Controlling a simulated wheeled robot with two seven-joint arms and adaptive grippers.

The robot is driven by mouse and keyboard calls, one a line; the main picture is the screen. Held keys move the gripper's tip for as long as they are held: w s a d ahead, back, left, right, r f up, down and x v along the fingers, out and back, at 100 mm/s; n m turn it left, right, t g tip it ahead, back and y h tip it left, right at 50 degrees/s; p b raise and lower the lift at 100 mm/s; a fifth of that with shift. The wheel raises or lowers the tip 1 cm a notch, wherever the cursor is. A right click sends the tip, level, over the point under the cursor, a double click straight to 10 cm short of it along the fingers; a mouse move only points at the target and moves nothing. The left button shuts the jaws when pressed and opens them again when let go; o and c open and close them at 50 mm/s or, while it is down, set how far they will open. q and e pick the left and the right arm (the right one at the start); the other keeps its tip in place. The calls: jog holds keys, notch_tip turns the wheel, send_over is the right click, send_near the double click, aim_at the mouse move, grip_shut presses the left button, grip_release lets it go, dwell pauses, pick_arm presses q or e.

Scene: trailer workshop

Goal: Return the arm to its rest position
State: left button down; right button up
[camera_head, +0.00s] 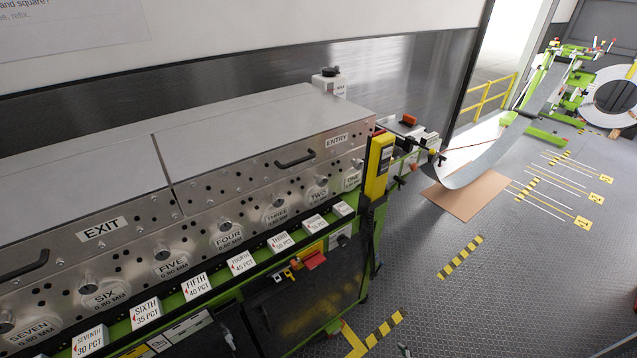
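Neither of my grippers can be made out in the head view, and no arm of mine is clearly visible. Whether either gripper holds anything is hidden from this view. A long grey roll-forming machine (250,130) fills the left half, with an ENTRY label (336,139) at its far end and an EXIT label (103,229) at its near end. Numbered stations run along its side.
A yellow post (378,168) stands at the machine's far corner. A curved metal strip (485,165) hangs over a brown floor sheet (465,194), towards a green stand with a coil (612,95). Yellow-black floor marks (460,258) lie on open grey floor at right.

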jog(key=s+d+f+m+g+h, duration=0.1)
jog(key=s+d+f+g, duration=0.15)
jog(key=s+f, duration=0.3)
jog(key=s+d+f+m+g+h, duration=0.1)
jog(key=s+d+f, duration=0.3)
jog(key=s, duration=0.3)
jog(key=s+d+f+g+h, duration=0.1)
jog(key=s+d+f, duration=0.25)
jog(key=s, duration=0.35)
jog(key=s+a+f+m+g, duration=0.2)
jog(key=s+f, duration=0.2)
jog(key=s, duration=0.5)
jog(key=s+a, duration=0.2)
jog(key=a, duration=0.5)
jog(key=shift+f+y, duration=0.3)
jog(key=shift+d+g, duration=0.1)
jog(key=shift+g, duration=0.15)
